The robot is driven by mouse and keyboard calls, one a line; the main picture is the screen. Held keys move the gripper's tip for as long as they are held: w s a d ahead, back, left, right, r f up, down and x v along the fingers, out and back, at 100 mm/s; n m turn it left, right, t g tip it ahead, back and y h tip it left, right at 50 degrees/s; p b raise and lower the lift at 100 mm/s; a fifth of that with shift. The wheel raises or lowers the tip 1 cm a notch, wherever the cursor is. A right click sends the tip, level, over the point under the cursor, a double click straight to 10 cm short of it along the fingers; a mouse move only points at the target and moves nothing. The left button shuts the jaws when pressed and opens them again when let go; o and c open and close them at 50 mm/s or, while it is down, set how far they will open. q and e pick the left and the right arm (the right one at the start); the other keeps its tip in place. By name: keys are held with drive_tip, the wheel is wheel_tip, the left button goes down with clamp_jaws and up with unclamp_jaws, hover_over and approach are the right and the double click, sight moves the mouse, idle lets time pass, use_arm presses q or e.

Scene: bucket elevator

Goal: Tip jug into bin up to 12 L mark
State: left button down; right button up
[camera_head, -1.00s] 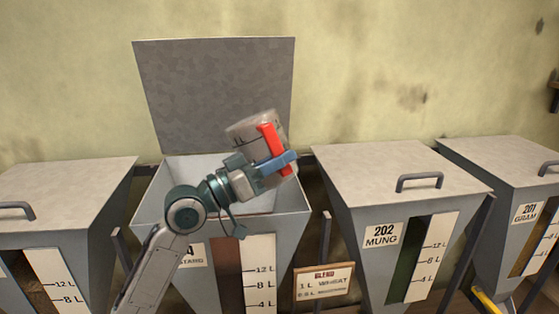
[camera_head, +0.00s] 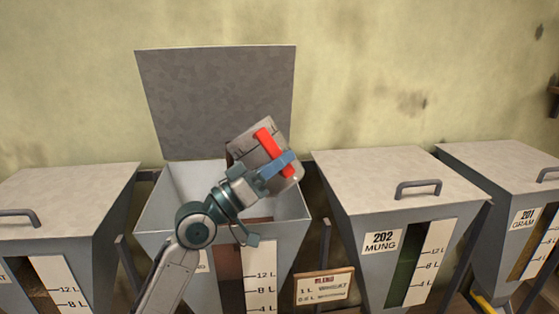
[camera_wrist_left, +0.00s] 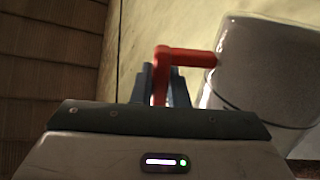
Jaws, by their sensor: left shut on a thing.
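A grey jug (camera_head: 254,140) with a red handle (camera_head: 273,152) is held tilted above the open bin (camera_head: 180,197), its mouth toward the lower left. My left gripper (camera_head: 279,165), with blue fingers, is shut on the red handle; the handle also shows in the left wrist view (camera_wrist_left: 185,57) beside the jug's pale side (camera_wrist_left: 265,70). Something brown shows at the jug's mouth, over the bin. The bin's lid (camera_head: 218,100) stands open behind. The front window (camera_head: 230,272) is reddish brown beside a scale (camera_head: 262,280) with 12 L, 8 L and 4 L marks. My arm partly hides the bin's label.
A closed bin 202 MUNG (camera_head: 400,182) stands to the right, with bin 201 GRAM (camera_head: 500,160) beyond it. Another closed bin (camera_head: 65,190) stands to the left.

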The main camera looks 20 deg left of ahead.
sight(265, 150)
use_arm(q)
drive_tip(key=shift+a+r+n+t+y+p, duration=0.15)
drive_tip(key=shift+r+n+t+y+p, duration=0.15)
drive_tip(key=shift+n+t+p, duration=0.35)
drive_tip(key=shift+a+r+n+t+y+p, duration=0.15)
drive_tip(key=shift+r+n+t+p, duration=0.25)
drive_tip(key=shift+n, duration=0.45)
drive_tip(key=shift+y, duration=0.25)
drive_tip(key=shift+a+r+n+t+y+p, duration=0.1)
drive_tip(key=shift+a+n+t+y+p, duration=0.2)
drive_tip(key=shift+n+t, duration=0.45)
drive_tip(key=shift+a+n+t+y+p, duration=0.2)
drive_tip(key=shift+n+t+y+p, duration=0.15)
drive_tip(key=shift+n, duration=0.7)
drive_tip(key=shift+a+n+t+y+p, duration=0.15)
drive_tip(key=shift+a+n+t+y, duration=0.2)
drive_tip(key=shift+n+t+y, duration=0.45)
drive_tip(key=shift+a+n+t+y+p, duration=0.15)
drive_tip(key=shift+a+n+t+y, duration=0.15)
drive_tip(key=shift+n+y, duration=0.5)
drive_tip(key=shift+a+f+n+t+y, duration=0.15)
drive_tip(key=shift+a+n+t+y, duration=0.15)
drive_tip(key=shift+n+y, duration=0.4)
drive_tip(key=shift+a+f+n+t+y, duration=0.15)
drive_tip(key=shift+a+n+y, duration=0.2)
drive_tip(key=shift+n, duration=0.55)
drive_tip(key=shift+a+n+y, duration=0.15)
drive_tip(key=shift+n+y, duration=0.25)
drive_tip(key=shift+n, duration=0.1)
